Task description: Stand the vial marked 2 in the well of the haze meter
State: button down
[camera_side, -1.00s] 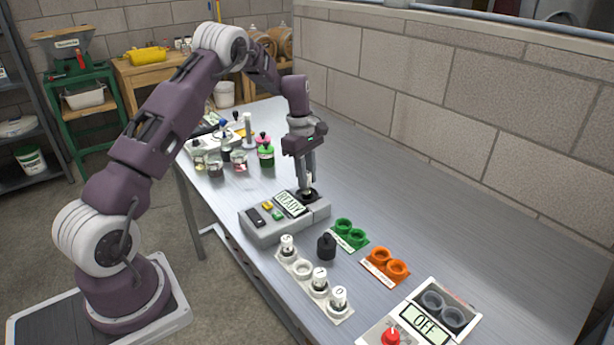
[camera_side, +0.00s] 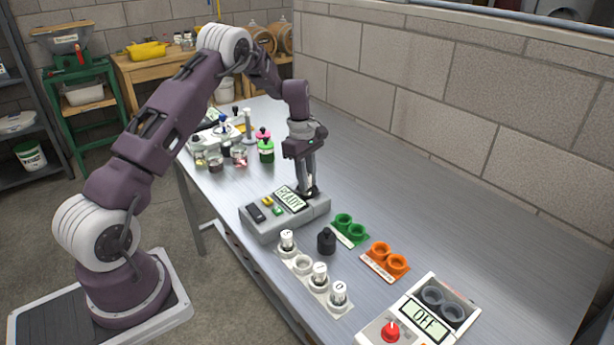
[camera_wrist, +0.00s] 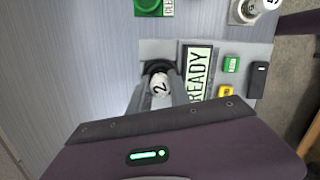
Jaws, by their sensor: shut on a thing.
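The haze meter (camera_side: 262,229) is a grey box on the bench with a lit READY screen; it also shows in the wrist view (camera_wrist: 151,47). The vial marked 2 (camera_wrist: 159,86) shows its white cap between my fingers, at the dark round well (camera_wrist: 157,66) of the meter. My gripper (camera_side: 307,188) is shut on this vial, with its fingertips low over the well. The vial's body is hidden, so I cannot tell whether it rests on the well's floor.
A white rack (camera_side: 302,266) in front holds several white-capped vials and one empty place. The bench's right side is clear.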

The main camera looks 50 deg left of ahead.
jog(key=shift+f, duration=0.15)
jog(key=shift+s+f, duration=0.2)
jog(key=shift+f, duration=0.75)
jog(key=c, duration=1.3)
grip_release()
jog(key=shift+c, duration=0.7)
jog(key=shift+o, duration=1.2)
jog(key=shift+w+r, duration=0.15)
jog(key=shift+r, duration=2.9)
